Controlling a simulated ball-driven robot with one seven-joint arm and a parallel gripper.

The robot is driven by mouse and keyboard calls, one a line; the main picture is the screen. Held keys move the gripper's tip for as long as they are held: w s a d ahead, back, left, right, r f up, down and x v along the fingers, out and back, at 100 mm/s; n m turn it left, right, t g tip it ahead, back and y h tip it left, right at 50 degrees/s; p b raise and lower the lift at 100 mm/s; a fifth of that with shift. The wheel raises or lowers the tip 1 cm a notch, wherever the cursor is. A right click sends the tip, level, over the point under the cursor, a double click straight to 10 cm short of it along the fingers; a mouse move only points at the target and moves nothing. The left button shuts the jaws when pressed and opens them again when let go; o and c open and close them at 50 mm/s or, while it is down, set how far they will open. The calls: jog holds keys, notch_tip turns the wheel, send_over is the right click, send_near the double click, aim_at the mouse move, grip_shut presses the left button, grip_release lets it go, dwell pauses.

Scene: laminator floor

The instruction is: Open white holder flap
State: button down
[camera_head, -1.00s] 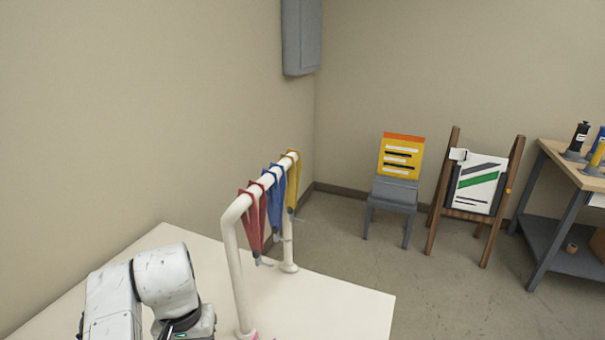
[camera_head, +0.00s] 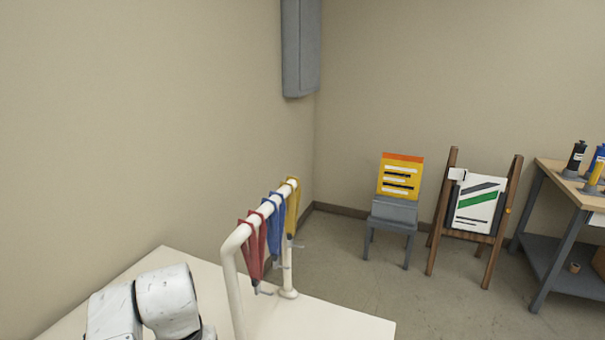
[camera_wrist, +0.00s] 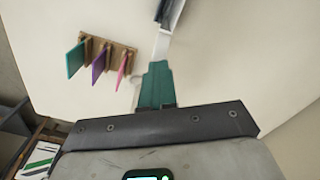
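In the wrist view my gripper (camera_wrist: 155,66) shows as teal fingers that look pressed together. Nothing can be made out between them. Just beyond the fingertips is a narrow white strip (camera_wrist: 162,46), and past it a grey and dark piece (camera_wrist: 171,14) cut off by the top edge. I cannot tell whether these belong to the white holder or its flap, or whether the fingers touch the strip. In the head view only my arm shows, at the lower left; the gripper is hidden.
A wooden rack (camera_wrist: 119,54) with teal, purple and pink cards stands left of my fingers on the white table (camera_head: 330,322). A white rail (camera_head: 232,275) with red, blue and yellow lanyards rises near my arm. A chair, easel and workbench (camera_head: 560,190) stand beyond.

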jog(key=shift+w+d+r+p, duration=0.5)
jog(key=shift+d+r+p, duration=0.15)
jog(key=shift+r, duration=0.2)
jog(key=shift+s+a+r+p, duration=0.2)
jog(key=shift+s+r+p, duration=0.05)
jog(key=shift+r+p, duration=0.2)
jog(key=shift+s+a+r+p, duration=0.2)
jog(key=shift+r+p, duration=0.15)
jog(key=shift+p, duration=0.05)
jog(key=shift+s+a+r, duration=0.15)
jog(key=shift+s+r, duration=0.1)
jog(key=shift+r, duration=0.25)
jog(key=shift+s+a+r, duration=0.1)
jog(key=shift+s+r, duration=0.1)
jog(key=shift+r, duration=0.3)
